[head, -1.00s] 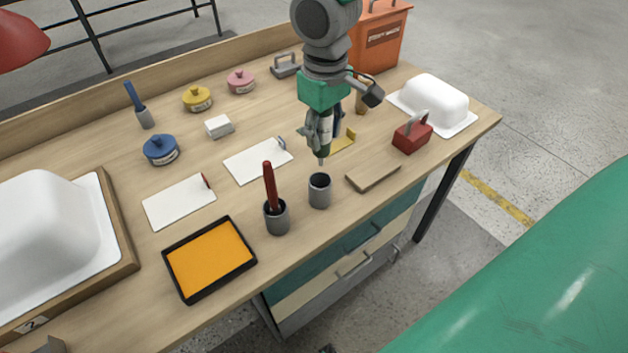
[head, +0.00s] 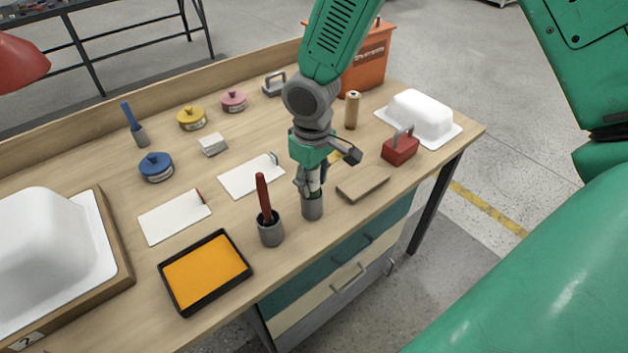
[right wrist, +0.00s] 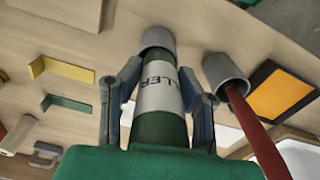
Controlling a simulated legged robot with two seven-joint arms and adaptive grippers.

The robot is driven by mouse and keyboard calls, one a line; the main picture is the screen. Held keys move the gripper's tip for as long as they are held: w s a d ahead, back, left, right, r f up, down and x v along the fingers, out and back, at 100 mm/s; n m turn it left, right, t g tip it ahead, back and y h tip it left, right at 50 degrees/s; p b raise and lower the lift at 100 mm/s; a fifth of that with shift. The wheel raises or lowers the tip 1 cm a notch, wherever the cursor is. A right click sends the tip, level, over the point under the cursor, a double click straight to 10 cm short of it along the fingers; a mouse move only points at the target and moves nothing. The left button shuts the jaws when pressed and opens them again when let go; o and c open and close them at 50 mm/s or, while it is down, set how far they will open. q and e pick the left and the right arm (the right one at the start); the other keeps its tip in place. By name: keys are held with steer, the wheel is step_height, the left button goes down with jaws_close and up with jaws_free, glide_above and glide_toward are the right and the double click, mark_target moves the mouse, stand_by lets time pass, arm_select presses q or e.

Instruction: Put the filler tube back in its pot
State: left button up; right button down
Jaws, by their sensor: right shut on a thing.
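The filler tube (right wrist: 158,92) is green with a white band lettered "LLER" in the right wrist view. My right gripper (head: 312,188) is shut on it, with one finger on each side of the band. The tube's far end meets the mouth of a grey pot (head: 312,208), which also shows in the right wrist view (right wrist: 157,38). The end appears to be at or inside the rim; how deep it sits is hidden. The tube looks roughly upright over the pot. My left gripper is not in view.
A second grey pot (head: 271,233) holding a red-handled tool (head: 263,193) stands close to the left. A wooden block (head: 363,187) and a red block with a handle (head: 401,149) lie to the right.

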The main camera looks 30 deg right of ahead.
steer(key=shift+a+f, duration=0.15)
steer(key=shift+f, duration=0.5)
steer(key=shift+w+f, duration=0.2)
steer(key=shift+w, duration=0.3)
steer(key=c, duration=1.1)
jaws_free()
steer(key=shift+w, duration=0.15)
steer(key=shift+s+d+r, duration=0.25)
steer(key=shift+s+d, duration=0.1)
steer(key=shift+s, duration=0.05)
steer(key=shift+w+a+f, duration=0.15)
steer(key=shift+f, duration=0.05)
steer(key=shift+f+b, duration=0.25)
steer(key=shift+b, duration=0.45)
steer(key=r, duration=0.4)
steer(key=r+p, duration=0.1)
steer(key=r, duration=0.3)
steer(key=d+r, duration=0.1)
steer(key=r, duration=0.4)
steer(key=shift+p, duration=0.4)
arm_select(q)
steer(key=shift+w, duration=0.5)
arm_select(e)
steer(key=shift+a+r, duration=0.1)
steer(key=shift+r, duration=0.55)
